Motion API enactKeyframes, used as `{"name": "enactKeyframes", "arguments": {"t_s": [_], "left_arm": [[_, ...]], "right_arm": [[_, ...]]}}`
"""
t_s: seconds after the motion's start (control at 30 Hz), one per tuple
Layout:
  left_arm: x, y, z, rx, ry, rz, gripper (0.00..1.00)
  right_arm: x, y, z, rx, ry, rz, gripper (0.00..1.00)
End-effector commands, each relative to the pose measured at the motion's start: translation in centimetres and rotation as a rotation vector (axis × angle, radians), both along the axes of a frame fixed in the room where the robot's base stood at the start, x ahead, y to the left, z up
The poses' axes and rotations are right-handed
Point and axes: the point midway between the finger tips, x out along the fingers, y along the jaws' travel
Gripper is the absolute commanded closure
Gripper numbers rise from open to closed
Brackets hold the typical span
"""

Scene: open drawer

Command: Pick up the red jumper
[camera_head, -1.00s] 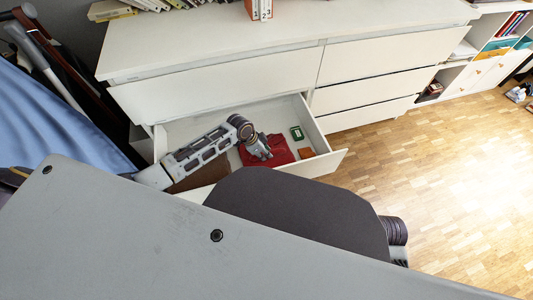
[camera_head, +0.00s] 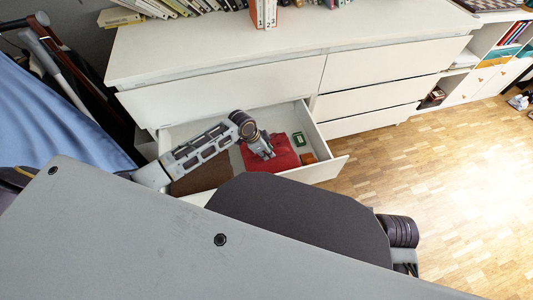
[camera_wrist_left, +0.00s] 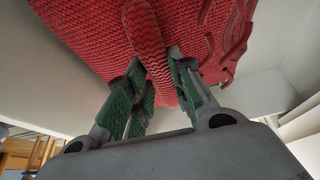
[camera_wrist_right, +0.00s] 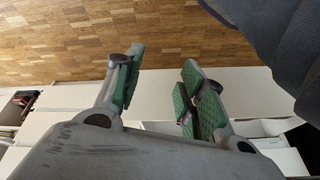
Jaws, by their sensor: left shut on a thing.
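The red jumper (camera_head: 288,157) is knitted and bunched up at the open drawer (camera_head: 330,168). My left gripper (camera_head: 264,150) reaches down into the drawer area from the left, over the jumper. In the left wrist view the jumper (camera_wrist_left: 90,38) spans the top of the picture, and a fold of it sits between the fingers of my left gripper (camera_wrist_left: 155,82), which is shut on it. I cannot tell whether the jumper is clear of the drawer floor. My right gripper (camera_wrist_right: 160,85) is open and empty in its wrist view, with floor and white furniture beyond.
A brown item (camera_head: 205,177) lies left in the drawer. A small green item (camera_head: 299,139) and an orange-brown one (camera_head: 308,158) lie at its right. The white dresser (camera_head: 220,88) stands behind, with books on top. Wooden floor (camera_head: 450,170) is free at right.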

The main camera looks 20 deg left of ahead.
Motion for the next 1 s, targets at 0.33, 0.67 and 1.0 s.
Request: {"name": "enactKeyframes", "arguments": {"t_s": [0.33,0.67,1.0], "left_arm": [[0.1,0.0,4.1,-0.001,-0.004,0.000,1.00],[0.2,0.0,9.5,-0.002,-0.005,0.000,1.00],[0.1,0.0,12.6,0.000,-0.003,0.000,1.00]], "right_arm": [[0.0,-0.5,-0.6,-0.022,0.035,-0.005,0.60],[-0.1,-0.9,-3.1,-0.044,0.080,-0.010,0.60],[-0.3,-1.1,-4.7,-0.056,0.106,-0.012,0.60]]}}
